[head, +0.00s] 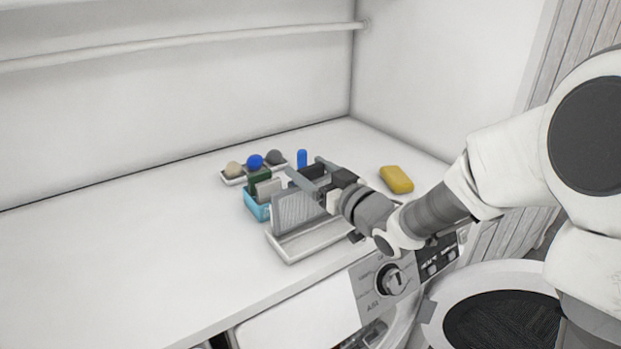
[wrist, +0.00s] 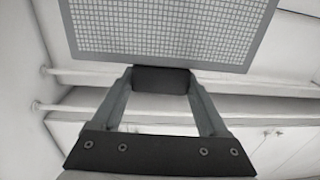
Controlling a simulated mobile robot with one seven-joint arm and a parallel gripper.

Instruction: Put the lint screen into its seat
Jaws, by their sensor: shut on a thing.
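The lint screen is a pale mesh panel in a grey frame. It stands nearly upright in the head view (head: 296,210) and fills the top of the wrist view (wrist: 165,25). My gripper (head: 314,172) is shut on its dark handle block, which sits between the two fingers in the wrist view (wrist: 161,80). In the head view the panel hangs below the fingers, above a shallow white tray (head: 290,256). I cannot tell whether its lower edge touches the tray. No part is clearly marked as the seat, and the area behind the panel is hidden.
Behind the screen stands a blue box (head: 255,206) with green and pale pieces. A small white tray (head: 234,181) holds several balls. A blue cylinder (head: 302,159) and a yellow block (head: 396,179) stand further right. The white worktop (head: 120,250) is clear to the left.

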